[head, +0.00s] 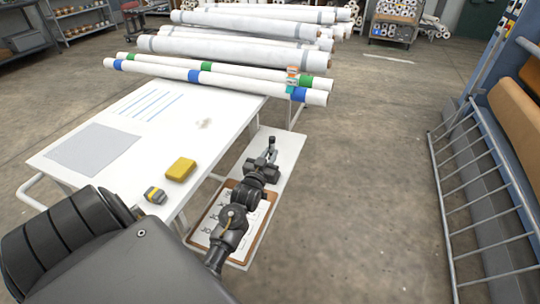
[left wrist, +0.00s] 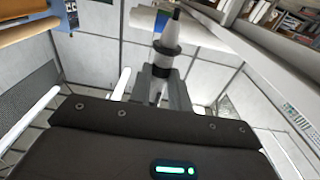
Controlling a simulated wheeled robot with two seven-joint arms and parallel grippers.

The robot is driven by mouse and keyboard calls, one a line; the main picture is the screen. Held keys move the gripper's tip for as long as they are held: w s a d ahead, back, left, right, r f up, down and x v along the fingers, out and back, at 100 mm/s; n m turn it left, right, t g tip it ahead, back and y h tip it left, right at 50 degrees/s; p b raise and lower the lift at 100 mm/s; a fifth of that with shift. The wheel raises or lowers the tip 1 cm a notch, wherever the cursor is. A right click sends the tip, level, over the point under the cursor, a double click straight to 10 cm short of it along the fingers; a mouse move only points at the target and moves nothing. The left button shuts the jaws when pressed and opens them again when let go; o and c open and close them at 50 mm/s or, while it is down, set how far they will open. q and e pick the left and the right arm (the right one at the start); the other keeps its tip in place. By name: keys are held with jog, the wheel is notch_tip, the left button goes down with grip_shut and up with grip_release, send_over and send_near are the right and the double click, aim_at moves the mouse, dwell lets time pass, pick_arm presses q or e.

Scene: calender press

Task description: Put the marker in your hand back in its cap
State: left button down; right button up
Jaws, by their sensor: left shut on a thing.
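My left gripper (head: 271,153) is in the head view, above the narrow white side shelf at the table's right edge. In the left wrist view its fingers (left wrist: 161,88) are shut on a marker (left wrist: 168,45), pale with a black tip that points up and away from the fingers. In the head view the marker is small and mostly hidden by the gripper. A small orange, white and teal object (head: 292,80) stands by the rolls at the table's far right corner, beyond the gripper. I cannot make out a cap. My right gripper is not in view.
The white table (head: 215,145) holds a yellow block (head: 180,169), a small grey-yellow item (head: 155,195) and a grey sheet (head: 92,148). A clipboard (head: 262,222) lies below my arm. Long white rolls (head: 225,76) lie at the back. A metal rail (head: 455,200) stands right; the floor between is clear.

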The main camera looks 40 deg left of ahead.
pick_arm(q)
jog(key=shift+f+b, duration=0.9)
jog(key=shift+f, duration=0.6)
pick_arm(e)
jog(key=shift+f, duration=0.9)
pick_arm(q)
jog(key=c, duration=1.2)
grip_release()
notch_tip(320, 180, up, 4)
jog(key=shift+f+p, duration=0.1)
jog(key=shift+p, duration=0.35)
jog(key=s+d+r+p, duration=0.1)
jog(key=s+d+r, duration=0.7)
jog(key=s, duration=0.3)
jog(key=shift+d+r, duration=0.3)
jog(key=shift+r, duration=0.35)
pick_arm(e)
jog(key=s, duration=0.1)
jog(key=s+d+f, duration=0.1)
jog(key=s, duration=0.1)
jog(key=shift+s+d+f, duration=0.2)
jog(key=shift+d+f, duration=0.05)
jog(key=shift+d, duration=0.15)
